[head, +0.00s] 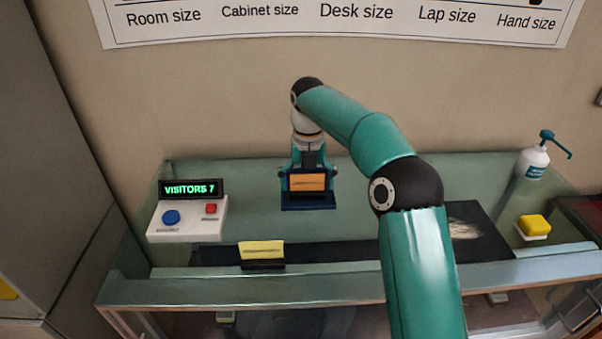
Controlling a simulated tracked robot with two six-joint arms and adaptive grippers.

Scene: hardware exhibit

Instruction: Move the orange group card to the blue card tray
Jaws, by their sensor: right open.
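The orange group card (307,183) stands upright in the dark blue card tray (308,203), near the middle of the glass case top. Its lower edge meets the tray; how deep it sits is hidden. My right gripper (308,172) points down just above and behind the card. Its fingers are spread, one to each side of the card, and look clear of it. My left gripper is not in view.
A white counter box (188,220) with a "VISITORS 7" display stands at left. A yellow card (261,252) in a black holder is at the front. A pump bottle (535,160) and yellow sponge (533,226) are at right. A wall stands behind.

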